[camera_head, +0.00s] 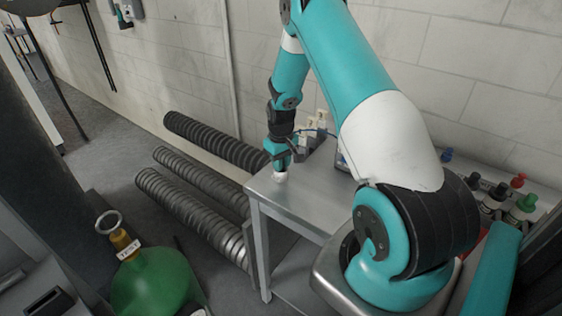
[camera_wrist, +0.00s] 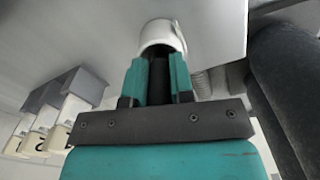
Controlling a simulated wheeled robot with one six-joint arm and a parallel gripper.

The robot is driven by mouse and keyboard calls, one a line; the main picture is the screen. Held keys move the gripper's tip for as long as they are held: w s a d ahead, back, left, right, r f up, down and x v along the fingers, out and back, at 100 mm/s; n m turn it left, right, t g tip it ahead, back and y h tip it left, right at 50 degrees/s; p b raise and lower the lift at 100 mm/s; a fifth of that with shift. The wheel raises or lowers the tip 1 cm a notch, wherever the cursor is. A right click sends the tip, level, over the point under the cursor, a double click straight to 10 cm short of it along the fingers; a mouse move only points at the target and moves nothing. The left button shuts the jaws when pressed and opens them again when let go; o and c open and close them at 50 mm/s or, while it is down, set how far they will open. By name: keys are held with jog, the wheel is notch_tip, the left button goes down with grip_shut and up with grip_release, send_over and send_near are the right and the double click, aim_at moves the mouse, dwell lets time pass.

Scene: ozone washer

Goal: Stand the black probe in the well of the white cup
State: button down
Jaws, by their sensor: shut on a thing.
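The white cup (camera_head: 280,177) stands near the far left corner of the metal table, directly below my gripper (camera_head: 281,160). In the wrist view the cup (camera_wrist: 178,37) shows at the fingertips. My gripper (camera_wrist: 159,68) has its two teal fingers shut on the black probe (camera_wrist: 159,85), which runs between them toward the cup's mouth. The probe's tip is hidden in or behind the cup's rim; I cannot tell how deep it sits or whether it touches the well's floor. In the head view the fingers hide the probe.
The metal table (camera_head: 312,200) is mostly bare in front of the cup. Ribbed hoses (camera_head: 190,215) lie left of the table, with a green vessel (camera_head: 158,285) nearer. Several coloured-cap bottles (camera_head: 520,205) stand at right.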

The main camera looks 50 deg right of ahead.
jog(key=shift+f, duration=0.15)
jog(key=c, duration=1)
grip_release()
